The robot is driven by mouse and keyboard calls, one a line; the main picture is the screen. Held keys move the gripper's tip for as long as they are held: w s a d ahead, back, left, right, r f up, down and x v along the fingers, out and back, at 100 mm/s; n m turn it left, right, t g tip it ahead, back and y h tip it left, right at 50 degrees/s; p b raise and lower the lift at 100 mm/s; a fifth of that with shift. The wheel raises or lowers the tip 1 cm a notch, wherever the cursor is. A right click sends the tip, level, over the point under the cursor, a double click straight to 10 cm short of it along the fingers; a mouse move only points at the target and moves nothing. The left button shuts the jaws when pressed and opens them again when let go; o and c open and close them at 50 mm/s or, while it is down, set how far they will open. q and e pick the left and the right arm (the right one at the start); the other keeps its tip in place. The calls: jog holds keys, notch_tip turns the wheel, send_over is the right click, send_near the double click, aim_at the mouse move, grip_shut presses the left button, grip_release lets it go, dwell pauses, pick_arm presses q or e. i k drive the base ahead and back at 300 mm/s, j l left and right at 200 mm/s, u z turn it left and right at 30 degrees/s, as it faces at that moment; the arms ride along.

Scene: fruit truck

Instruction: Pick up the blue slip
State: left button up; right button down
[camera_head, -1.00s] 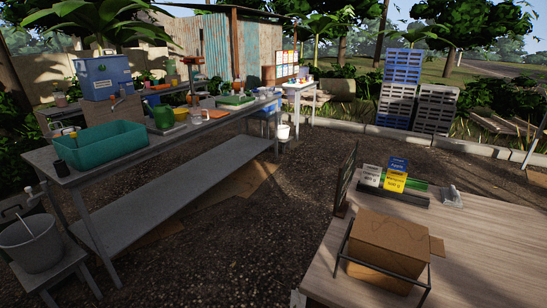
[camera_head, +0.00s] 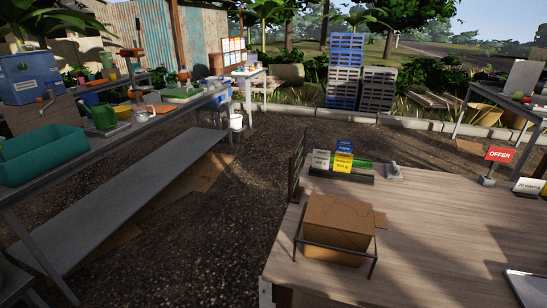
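The blue slip (camera_head: 344,146) stands upright in a dark holder (camera_head: 341,174) at the far left part of the wooden table (camera_head: 430,225). A yellow slip (camera_head: 343,161) is in front of it and covers its lower part. A white slip (camera_head: 321,159) stands to the left of the yellow one. Neither of my grippers shows in the head view.
A brown cardboard box (camera_head: 338,224) in a dark wire frame stands in front of the slips. A dark upright board (camera_head: 298,163) is left of them. A red OFFER sign (camera_head: 499,155) and a white card (camera_head: 529,186) stand at the right. The table's middle is clear.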

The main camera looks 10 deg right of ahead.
aim_at(344, 146)
jog(key=i+j+z, duration=0.9)
jog(key=z, duration=0.15)
jog(key=i+j+z, duration=0.3)
jog(key=j+z, duration=0.25)
jog(key=j, duration=0.15)
jog(key=i+j+z, duration=0.15)
jog(key=j+z, duration=0.45)
jog(key=j, duration=0.2)
jog(key=j+z, duration=0.3)
jog(key=j, duration=0.15)
jog(key=i, duration=0.05)
